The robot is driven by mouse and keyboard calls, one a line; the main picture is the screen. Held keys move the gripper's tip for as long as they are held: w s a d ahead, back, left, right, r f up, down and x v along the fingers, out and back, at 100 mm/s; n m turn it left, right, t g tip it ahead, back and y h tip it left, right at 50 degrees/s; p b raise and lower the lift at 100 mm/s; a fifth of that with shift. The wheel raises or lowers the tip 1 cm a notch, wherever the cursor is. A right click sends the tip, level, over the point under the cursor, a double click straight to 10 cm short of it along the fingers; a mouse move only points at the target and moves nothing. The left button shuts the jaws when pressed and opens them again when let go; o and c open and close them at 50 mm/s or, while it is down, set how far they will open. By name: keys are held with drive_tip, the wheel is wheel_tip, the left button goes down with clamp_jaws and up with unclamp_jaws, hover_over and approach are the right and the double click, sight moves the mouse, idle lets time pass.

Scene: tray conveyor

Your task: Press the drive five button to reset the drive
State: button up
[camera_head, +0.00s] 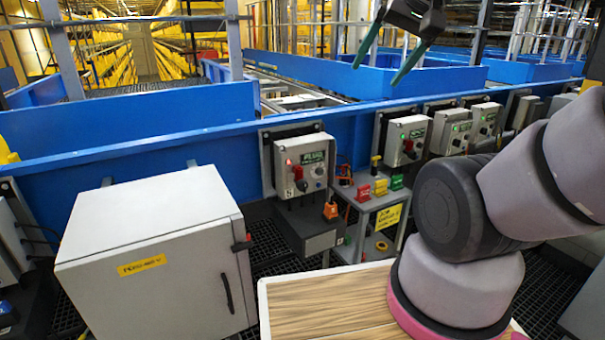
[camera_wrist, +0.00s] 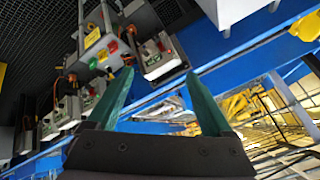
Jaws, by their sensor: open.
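A grey control box (camera_head: 303,165) is mounted on the blue conveyor side left of centre in the head view. It has a green label, a red light, a red switch and small knobs; a mark like a 5 shows at its lower left. It looks like the drive five box. In the wrist view this box (camera_wrist: 160,66) seems to lie just beyond the fingertips, with its red light lit. My gripper (camera_head: 376,74) is open and empty, high above the conveyor edge, up and right of the box. Its two green fingers (camera_wrist: 158,73) are spread apart. Which knob is the button is too small to tell.
More grey control boxes (camera_head: 407,140) with green lights line the conveyor to the right. A small grey stand (camera_head: 362,200) with red, yellow and green blocks is beside the red-lit box. A large grey cabinet (camera_head: 150,255) stands at front left, a wooden-topped table (camera_head: 320,305) at front centre.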

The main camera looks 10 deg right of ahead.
clamp_jaws()
idle(1.8)
